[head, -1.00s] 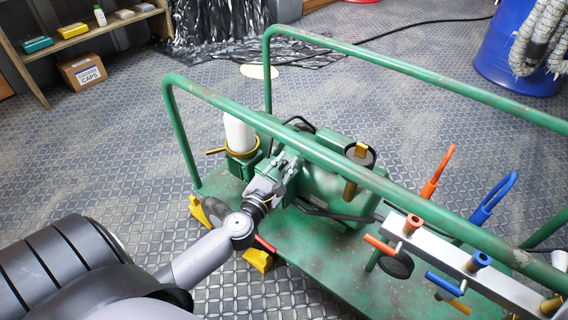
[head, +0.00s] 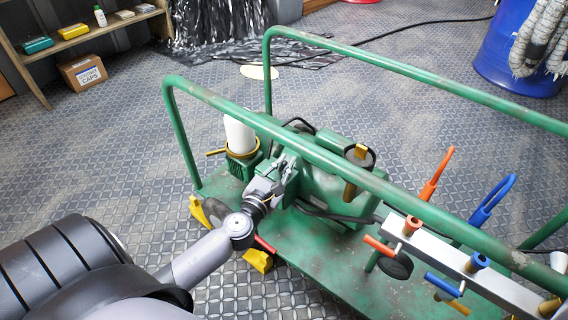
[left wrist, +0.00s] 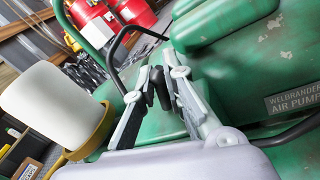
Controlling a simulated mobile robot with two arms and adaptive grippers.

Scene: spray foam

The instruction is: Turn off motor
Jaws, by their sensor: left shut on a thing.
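The green motor of the air pump (head: 335,180) sits on the green cart (head: 330,270); its label (left wrist: 297,96) reads "AIR PUMP" in the left wrist view. My left gripper (head: 285,167) reaches over the cart's near side to the motor's left end, under the near rail. In the left wrist view, the fingers of my left gripper (left wrist: 164,86) are close together, shut on a small dark part at the motor. The pads mostly hide this part, so I cannot tell its position. My right gripper is not in view.
The green rail (head: 330,160) passes just above my gripper. A white filter cylinder (head: 239,134) stands left of the motor. A silver manifold with orange and blue valve handles (head: 450,258) lies to the right. A blue barrel (head: 505,55) stands at the back right.

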